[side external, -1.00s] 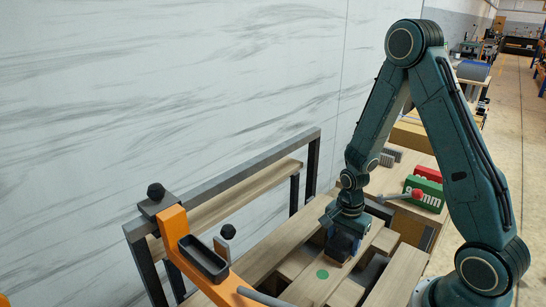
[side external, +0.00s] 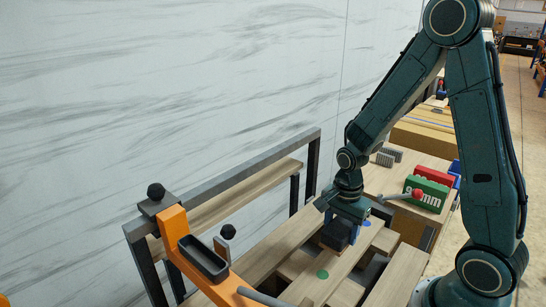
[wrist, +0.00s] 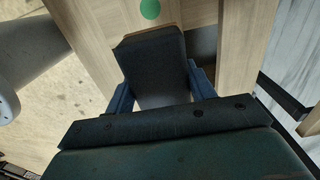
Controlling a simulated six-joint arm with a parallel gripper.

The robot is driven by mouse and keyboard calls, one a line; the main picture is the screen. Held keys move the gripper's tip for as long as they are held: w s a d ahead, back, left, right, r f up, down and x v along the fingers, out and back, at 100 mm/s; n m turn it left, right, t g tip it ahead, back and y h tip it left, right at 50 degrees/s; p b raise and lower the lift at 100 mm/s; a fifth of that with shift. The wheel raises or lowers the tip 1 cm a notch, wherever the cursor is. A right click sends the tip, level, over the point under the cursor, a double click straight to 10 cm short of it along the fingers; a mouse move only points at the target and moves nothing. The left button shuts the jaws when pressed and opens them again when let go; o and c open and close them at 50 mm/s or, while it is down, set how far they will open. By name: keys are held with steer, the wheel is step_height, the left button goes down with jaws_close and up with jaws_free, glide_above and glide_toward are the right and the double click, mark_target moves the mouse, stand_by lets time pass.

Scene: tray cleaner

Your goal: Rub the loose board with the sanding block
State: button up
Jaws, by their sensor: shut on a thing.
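My gripper (side external: 350,208) points down over the bench and is shut on the dark sanding block (side external: 337,234). In the wrist view the blue fingers (wrist: 160,88) sit on both sides of the block (wrist: 152,52). The loose board (side external: 309,287) is pale wood with a green dot (side external: 322,274) and a blue dot (side external: 367,223). The block is over the board between the two dots; I cannot tell whether it touches. The green dot also shows in the wrist view (wrist: 150,9), just beyond the block's far end.
An orange frame (side external: 196,258) with a black cup (side external: 203,262) stands at the left front. A grey metal rail (side external: 236,175) runs along the wall side. Green (side external: 424,193) and red (side external: 432,178) boxes lie behind to the right. Gaps separate the bench boards.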

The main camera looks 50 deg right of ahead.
steer(key=shift+r, duration=0.8)
steer(key=shift+w, duration=0.15)
